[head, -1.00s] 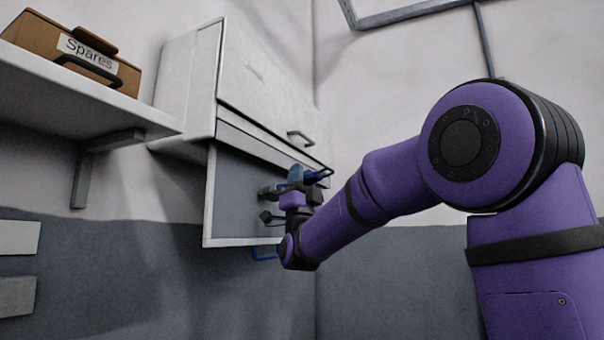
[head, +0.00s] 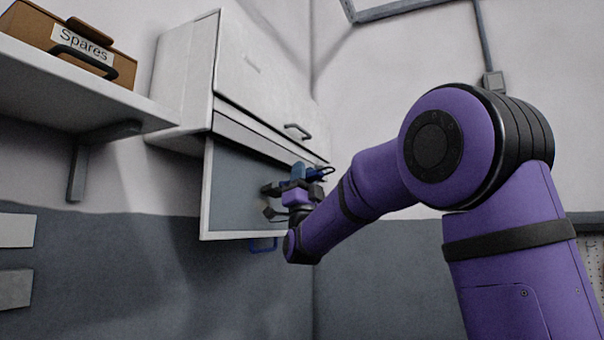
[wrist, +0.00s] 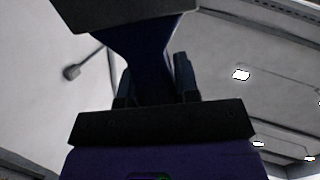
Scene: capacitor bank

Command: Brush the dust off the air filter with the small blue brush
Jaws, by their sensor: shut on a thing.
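The air filter is probably the grey panel (head: 245,190) in a white frame, set in the lower part of the white wall cabinet; I cannot make out dust on it. The small blue brush (head: 301,172) is in my gripper (head: 297,187), in front of the panel's right part. My gripper is shut on the brush. In the wrist view the brush shows as a dark blue shape (wrist: 153,65) between the fingers, with a dark block above it. I cannot tell whether the bristles touch the panel.
The white cabinet (head: 265,75) has a handle (head: 297,131) on its upper door. A blue handle (head: 262,245) hangs below the panel. A shelf (head: 60,100) with a brown Spares box (head: 40,35) stands out at the left.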

